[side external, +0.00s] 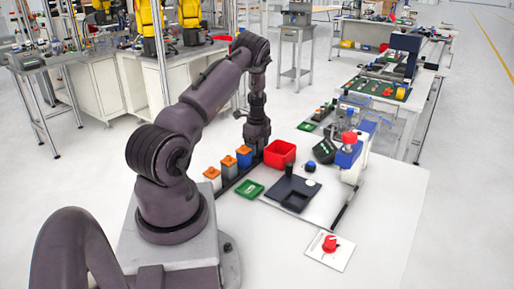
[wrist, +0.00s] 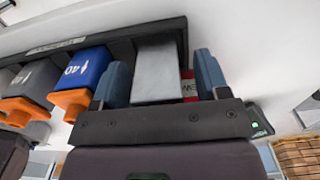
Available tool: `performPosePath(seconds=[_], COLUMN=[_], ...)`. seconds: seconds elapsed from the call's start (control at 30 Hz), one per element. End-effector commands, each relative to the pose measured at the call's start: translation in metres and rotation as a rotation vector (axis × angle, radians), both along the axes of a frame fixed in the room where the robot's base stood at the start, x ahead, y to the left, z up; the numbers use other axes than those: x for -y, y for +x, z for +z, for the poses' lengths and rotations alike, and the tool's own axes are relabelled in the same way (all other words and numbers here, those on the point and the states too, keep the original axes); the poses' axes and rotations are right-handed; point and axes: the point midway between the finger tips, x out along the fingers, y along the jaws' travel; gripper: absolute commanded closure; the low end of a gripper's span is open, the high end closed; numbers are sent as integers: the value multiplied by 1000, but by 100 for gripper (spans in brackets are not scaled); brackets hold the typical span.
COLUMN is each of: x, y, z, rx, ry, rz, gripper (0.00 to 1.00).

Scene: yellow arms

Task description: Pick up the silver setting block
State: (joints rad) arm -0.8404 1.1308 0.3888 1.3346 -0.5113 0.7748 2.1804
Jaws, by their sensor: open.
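The silver setting block (wrist: 157,75) is a plain grey block in the dark rack (wrist: 95,38) in the wrist view. My gripper (wrist: 161,64) is open, with one blue-grey finger on each side of the block. A gap shows on the right side; the left finger is close to the block, and I cannot tell if they touch. In the side view my gripper (side external: 257,143) points down at the far end of the rack, beside the red bin (side external: 280,154). The silver block cannot be made out there.
A blue block (wrist: 83,66) marked 40 and grey blocks, with orange parts, stand in the rack left of my gripper. A green tray (side external: 249,189), a black tray (side external: 292,193) and a red knob (side external: 330,243) on a white plate lie on the table. The front table is mostly clear.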

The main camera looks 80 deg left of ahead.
Motion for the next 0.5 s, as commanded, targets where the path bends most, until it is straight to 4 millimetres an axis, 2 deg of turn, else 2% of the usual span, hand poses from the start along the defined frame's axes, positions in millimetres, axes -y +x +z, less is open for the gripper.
performPosePath(seconds=[0.07, 0.33, 0.5], x=[0, 0, 0], y=[0, 0, 0], z=[0, 1, 1], rx=[0, 0, 1], ry=[0, 0, 1], rz=[0, 0, 0], gripper=[32, 94, 94])
